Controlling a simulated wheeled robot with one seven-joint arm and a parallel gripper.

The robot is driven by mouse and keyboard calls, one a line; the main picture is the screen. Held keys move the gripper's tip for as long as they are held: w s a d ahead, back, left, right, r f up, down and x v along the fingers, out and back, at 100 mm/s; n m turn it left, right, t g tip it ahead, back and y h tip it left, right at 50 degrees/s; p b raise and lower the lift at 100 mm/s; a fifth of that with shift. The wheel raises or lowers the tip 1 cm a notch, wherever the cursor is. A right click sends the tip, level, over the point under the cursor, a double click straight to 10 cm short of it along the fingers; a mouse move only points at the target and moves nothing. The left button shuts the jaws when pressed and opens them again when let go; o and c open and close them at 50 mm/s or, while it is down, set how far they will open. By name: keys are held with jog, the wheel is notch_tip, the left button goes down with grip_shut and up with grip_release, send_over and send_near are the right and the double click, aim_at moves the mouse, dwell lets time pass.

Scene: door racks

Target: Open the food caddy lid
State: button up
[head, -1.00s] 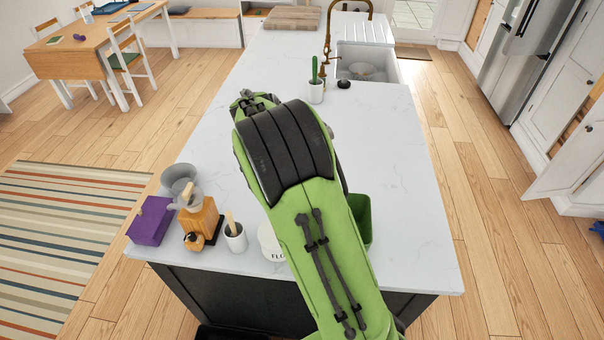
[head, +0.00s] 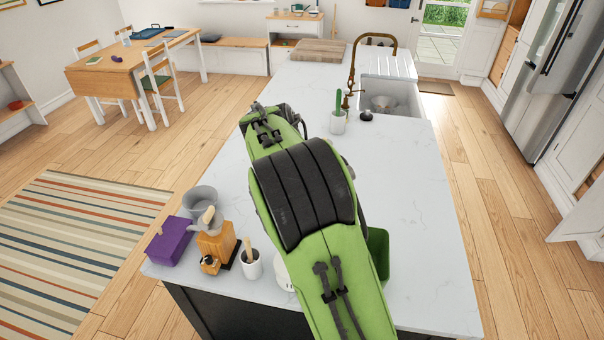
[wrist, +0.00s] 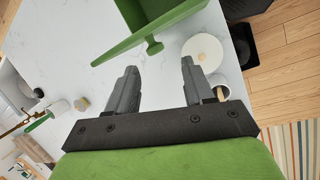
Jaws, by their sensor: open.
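The green food caddy (head: 379,252) stands on the white worktop, mostly hidden behind my arm in the head view. In the wrist view the caddy (wrist: 172,19) is at the top, with a straight rim and a small green tab (wrist: 154,47) sticking out towards my gripper. I cannot tell from this angle how far its lid is open. My gripper (wrist: 159,68) is open and empty, with one finger on each side below the tab and apart from it. My gripper's fingers are hidden in the head view.
A white round canister (wrist: 203,51) stands close beside the caddy, near the right finger. A utensil pot (head: 250,264), orange grinder (head: 215,245) and purple box (head: 170,241) stand at the worktop's left. The worktop right of the caddy is clear.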

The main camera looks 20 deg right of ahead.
jog(key=p+v, duration=0.2)
jog(key=v, duration=0.8)
jog(key=shift+f, duration=0.15)
